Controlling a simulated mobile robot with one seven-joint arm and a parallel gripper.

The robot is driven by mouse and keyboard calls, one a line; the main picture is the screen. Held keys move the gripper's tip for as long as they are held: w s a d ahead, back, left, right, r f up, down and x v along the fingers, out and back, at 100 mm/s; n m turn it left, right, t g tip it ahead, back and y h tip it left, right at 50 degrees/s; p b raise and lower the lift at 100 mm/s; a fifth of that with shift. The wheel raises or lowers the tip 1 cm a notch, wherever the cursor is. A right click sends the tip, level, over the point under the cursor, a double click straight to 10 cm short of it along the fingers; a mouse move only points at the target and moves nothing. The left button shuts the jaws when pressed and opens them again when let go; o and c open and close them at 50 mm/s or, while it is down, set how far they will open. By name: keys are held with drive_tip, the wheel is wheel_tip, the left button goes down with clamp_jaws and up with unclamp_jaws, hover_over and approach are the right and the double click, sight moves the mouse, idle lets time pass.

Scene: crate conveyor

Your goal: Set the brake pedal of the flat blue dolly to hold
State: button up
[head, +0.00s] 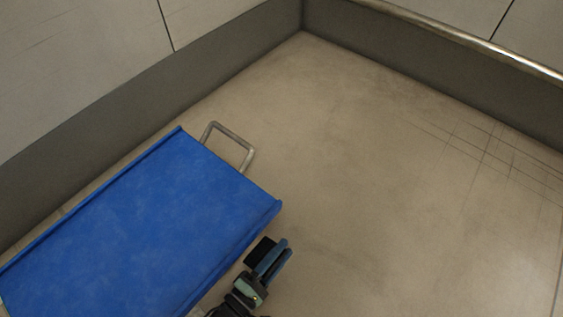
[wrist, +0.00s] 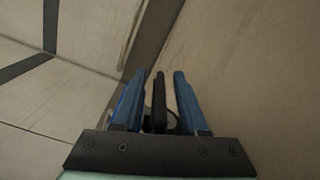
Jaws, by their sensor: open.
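The flat blue dolly (head: 140,225) stands on the floor at the left of the head view, with a grey metal loop handle (head: 247,160) at its far end. A black plate, seemingly the brake pedal (head: 259,251), juts out beside its near right corner; I cannot tell its setting. My gripper (head: 281,256), with blue fingers, is beside that corner at the pedal. In the wrist view the fingers are apart, with a dark upright piece, likely the pedal (wrist: 159,102), between them and gaps showing on both sides. A rounded part behind it is mostly hidden.
A wall with a dark grey base band (head: 225,65) runs along the dolly's far left side. Another wall with a metal rail (head: 470,38) closes the back right. The floor (head: 400,200) to the right of the dolly is clear, with some dark line marks.

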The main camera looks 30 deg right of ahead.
drive_tip(key=shift+d, duration=0.2)
clamp_jaws()
idle(1.4)
